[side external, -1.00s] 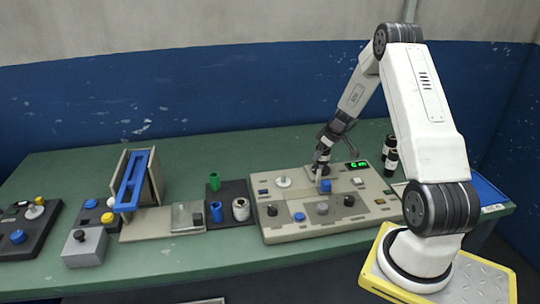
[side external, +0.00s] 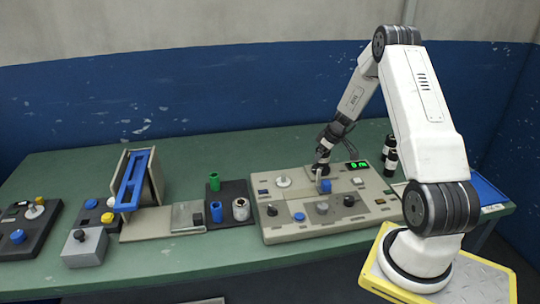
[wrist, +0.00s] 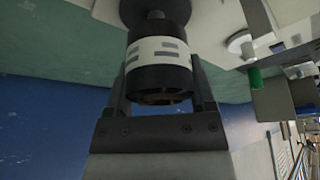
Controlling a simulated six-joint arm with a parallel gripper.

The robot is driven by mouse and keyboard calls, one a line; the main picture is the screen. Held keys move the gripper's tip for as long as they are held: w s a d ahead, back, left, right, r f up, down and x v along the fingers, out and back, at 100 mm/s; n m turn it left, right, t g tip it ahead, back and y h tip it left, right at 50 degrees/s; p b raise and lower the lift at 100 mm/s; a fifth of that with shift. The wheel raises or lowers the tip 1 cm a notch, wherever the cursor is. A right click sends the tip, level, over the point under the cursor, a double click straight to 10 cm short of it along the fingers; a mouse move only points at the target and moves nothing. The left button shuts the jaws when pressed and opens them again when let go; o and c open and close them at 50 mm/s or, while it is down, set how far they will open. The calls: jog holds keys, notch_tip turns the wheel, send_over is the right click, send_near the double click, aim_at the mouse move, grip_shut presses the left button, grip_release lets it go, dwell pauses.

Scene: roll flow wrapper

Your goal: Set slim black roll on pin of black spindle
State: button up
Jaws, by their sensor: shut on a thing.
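My gripper (wrist: 158,95) is shut on the slim black roll (wrist: 158,78), which has a white band with grey marks; one finger lies on each side of it. In the side view my gripper (side external: 321,167) is low over the beige panel (side external: 285,228), near its back edge, and largely hides the roll. In the wrist view a small dark rounded piece (wrist: 155,14) shows just beyond the roll's far end, over a pale surface. It may be the black spindle's pin; I cannot tell whether the roll touches it or is around it.
Two black-and-white rolls (side external: 390,160) stand behind at right. A dark tray (side external: 232,190) with green, blue and white rolls lies to the left.

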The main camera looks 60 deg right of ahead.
jog(key=shift+f, duration=1)
dwell(0.6)
jog(key=o, duration=1.3)
jog(key=shift+c, duration=0.2)
jog(key=shift+r, duration=0.15)
jog(key=shift+r, duration=3.85)
